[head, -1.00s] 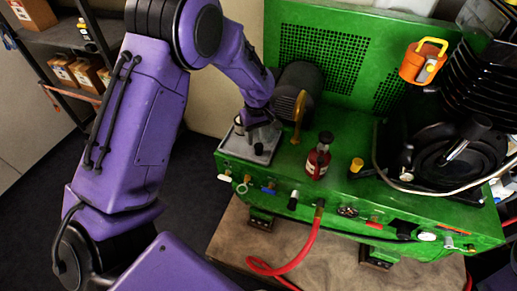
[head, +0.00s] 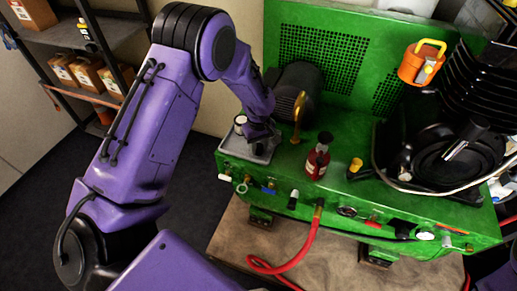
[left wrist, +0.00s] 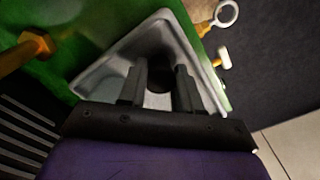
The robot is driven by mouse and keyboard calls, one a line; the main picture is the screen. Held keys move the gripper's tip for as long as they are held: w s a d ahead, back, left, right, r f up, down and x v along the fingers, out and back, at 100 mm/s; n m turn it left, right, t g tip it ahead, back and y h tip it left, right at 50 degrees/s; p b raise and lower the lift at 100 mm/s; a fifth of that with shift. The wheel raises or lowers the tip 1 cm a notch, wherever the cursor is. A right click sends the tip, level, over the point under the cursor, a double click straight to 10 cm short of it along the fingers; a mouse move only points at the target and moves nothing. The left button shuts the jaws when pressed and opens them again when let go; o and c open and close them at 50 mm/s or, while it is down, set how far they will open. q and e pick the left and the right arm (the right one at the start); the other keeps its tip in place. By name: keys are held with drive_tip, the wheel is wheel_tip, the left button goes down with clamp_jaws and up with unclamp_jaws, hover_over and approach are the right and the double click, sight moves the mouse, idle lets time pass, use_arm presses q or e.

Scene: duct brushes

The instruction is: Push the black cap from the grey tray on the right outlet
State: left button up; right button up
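The grey tray (head: 230,152) sits at the left end of the green machine's top; in the left wrist view its pale rim (left wrist: 205,85) runs around my fingers. A round black cap (left wrist: 158,77) is in the tray, between my left gripper's fingertips. My left gripper (left wrist: 159,80) is low over the tray with its fingers apart, one on each side of the cap; contact cannot be made out. In the head view, my left gripper (head: 262,142) hides the cap. I cannot tell which fitting is the right outlet. My right gripper is not in view.
A small white-topped item (head: 240,119) stands at the tray's back corner. A brass fitting (head: 299,116), a dark motor (head: 298,90) and a red bottle (head: 318,160) stand to the right. Valves and a red hose (head: 308,245) line the machine's front. A black basin (head: 450,155) fills the right end.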

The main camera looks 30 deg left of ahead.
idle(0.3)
use_arm(q)
wheel_tip(320, 180, up, 3)
drive_tip(key=shift+w+f+b, duration=0.1)
drive_tip(key=shift+b, duration=0.4)
drive_tip(key=s+d+r, duration=0.7)
drive_tip(key=s+r, duration=0.3)
drive_tip(key=s, duration=0.2)
drive_tip(key=shift+d, duration=0.3)
drive_tip(key=shift+r, duration=0.1)
drive_tip(key=w+d+f+m, duration=0.2)
drive_tip(key=f+m, duration=0.4)
drive_tip(key=f, duration=0.2)
drive_tip(key=w+d+f+m, duration=0.1)
drive_tip(key=d+f+m, duration=0.1)
drive_tip(key=f+m, duration=0.3)
wheel_tip(320, 180, down, 4)
drive_tip(key=shift+w+d+r+m, duration=0.1)
drive_tip(key=shift+w+d+m, duration=0.2)
drive_tip(key=shift+w+m, duration=0.1)
